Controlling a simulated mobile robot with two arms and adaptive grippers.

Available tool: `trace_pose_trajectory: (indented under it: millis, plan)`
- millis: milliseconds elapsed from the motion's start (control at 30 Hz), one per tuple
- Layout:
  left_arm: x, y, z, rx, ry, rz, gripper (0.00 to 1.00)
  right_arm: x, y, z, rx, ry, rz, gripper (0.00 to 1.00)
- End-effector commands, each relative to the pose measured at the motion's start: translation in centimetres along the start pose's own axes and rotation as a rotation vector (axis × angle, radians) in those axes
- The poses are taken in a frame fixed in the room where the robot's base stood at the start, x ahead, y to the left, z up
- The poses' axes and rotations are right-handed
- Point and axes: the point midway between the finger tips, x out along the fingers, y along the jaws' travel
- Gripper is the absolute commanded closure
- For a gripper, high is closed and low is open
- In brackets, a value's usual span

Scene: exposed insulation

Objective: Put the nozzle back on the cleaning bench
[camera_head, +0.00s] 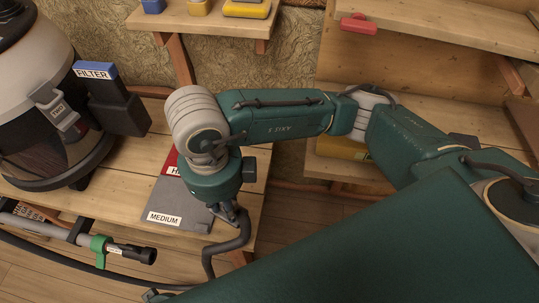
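The wooden cleaning bench (118,184) fills the left side, with the vacuum on it. My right gripper (238,217) points down over the bench's right part, beside a grey sheet (180,207) labelled MEDIUM. Its fingers are small and partly hidden by the wrist. A dark bent tube (229,245) meets the fingertips and drops past the bench's front edge. I cannot tell whether it is the nozzle or a hose, or whether the fingers are closed on it. My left gripper is not clearly visible.
A grey and black vacuum (40,110) stands at left beside a dark block (119,108) with a blue FILTER label. A wand with a green clip (98,244) lies along the bench front. Shelves hold a red item (358,23) and yellow boxes (246,9). My teal body covers the lower right.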

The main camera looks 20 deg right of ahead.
Motion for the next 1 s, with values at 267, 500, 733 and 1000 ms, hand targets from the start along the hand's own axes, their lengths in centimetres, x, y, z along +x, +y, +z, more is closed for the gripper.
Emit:
trace_pose_trajectory:
  millis: [267, 500, 733, 1000]
  plan:
    - [-0.1, -0.1, -0.2, 0.000, 0.001, -0.001, 1.00, 0.0, -3.9, 1.2, 0.043, 0.000, -0.002, 0.99]
    - [-0.1, 0.0, -0.2, 0.000, 0.002, -0.001, 1.00, 0.0, -10.0, 3.5, 0.041, 0.000, 0.000, 0.99]
    - [-0.2, -0.1, -0.3, 0.000, 0.004, -0.001, 1.00, 0.0, -15.5, 5.7, 0.039, -0.001, 0.000, 0.99]
    - [-0.4, -0.1, -0.5, -0.001, 0.001, -0.001, 1.00, 1.6, -18.2, 6.7, 0.031, 0.000, 0.002, 0.99]
